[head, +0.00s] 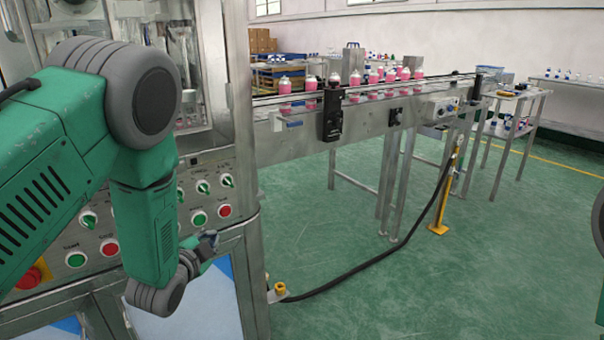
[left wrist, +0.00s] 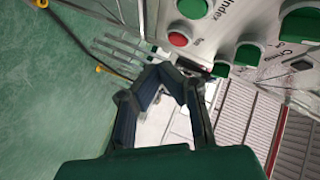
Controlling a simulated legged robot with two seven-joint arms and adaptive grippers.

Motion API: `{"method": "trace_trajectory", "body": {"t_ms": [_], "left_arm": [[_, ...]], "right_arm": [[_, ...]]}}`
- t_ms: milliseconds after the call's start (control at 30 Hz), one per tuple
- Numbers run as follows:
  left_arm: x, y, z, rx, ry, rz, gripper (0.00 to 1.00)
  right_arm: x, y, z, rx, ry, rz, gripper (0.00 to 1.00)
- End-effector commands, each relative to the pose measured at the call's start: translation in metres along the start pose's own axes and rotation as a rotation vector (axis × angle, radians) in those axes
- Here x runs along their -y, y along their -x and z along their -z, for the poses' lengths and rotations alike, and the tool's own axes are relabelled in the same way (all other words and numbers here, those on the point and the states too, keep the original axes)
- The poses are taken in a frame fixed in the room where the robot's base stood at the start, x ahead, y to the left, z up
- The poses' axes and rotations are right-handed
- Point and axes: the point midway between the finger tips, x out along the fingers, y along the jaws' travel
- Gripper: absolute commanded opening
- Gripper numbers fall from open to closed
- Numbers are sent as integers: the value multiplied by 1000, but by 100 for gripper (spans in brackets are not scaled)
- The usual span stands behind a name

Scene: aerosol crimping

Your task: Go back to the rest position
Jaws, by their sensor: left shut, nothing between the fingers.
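My left arm comes in from the left in the head view, raised and bent in front of the machine's control panel. My left gripper (head: 207,243) hangs close to the lower edge of the panel, partly hidden by the wrist. In the left wrist view the two dark fingers of my left gripper (left wrist: 164,70) come together at the tips, with nothing held between them. Only parts of my right arm show at the right edge of the head view; the right gripper is out of frame.
The control panel (head: 146,223) has green and red buttons and knobs. In the left wrist view a red button (left wrist: 179,39) lies near the fingertips. A conveyor (head: 362,123) carries several pink cans. A black cable (head: 372,262) runs down to the floor. Green floor (head: 500,250) is open to the right.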

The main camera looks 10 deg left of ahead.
Motion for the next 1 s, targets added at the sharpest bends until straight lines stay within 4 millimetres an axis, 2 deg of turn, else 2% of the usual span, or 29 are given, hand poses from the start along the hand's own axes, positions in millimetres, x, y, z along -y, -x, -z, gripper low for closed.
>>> {"method": "trace_trajectory", "body": {"t_ms": [67,133,267,367,400,467,500,600,700,800,900,1000], "left_arm": [[-7,3,-4,14,15,-19,0],[-23,11,-12,48,53,-64,0],[-81,47,-41,188,197,-224,0],[-135,95,-66,354,343,-371,0],[-156,117,-75,428,398,-426,0],[-182,153,-87,543,476,-501,0],[-198,177,-93,620,524,-544,0],[-228,235,-104,806,622,-631,0],[-245,282,-109,956,687,-684,0],[-254,312,-111,1056,725,-712,0],[-257,327,-112,1106,741,-723,0],[-258,330,-112,1117,746,-724,0]], "right_arm": [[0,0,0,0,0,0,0],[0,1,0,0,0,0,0],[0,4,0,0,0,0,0],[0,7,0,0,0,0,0],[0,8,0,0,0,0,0],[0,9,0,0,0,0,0],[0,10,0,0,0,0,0],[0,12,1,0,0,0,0],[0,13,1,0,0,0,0],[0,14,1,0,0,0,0],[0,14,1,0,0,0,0],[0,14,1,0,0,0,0]]}}
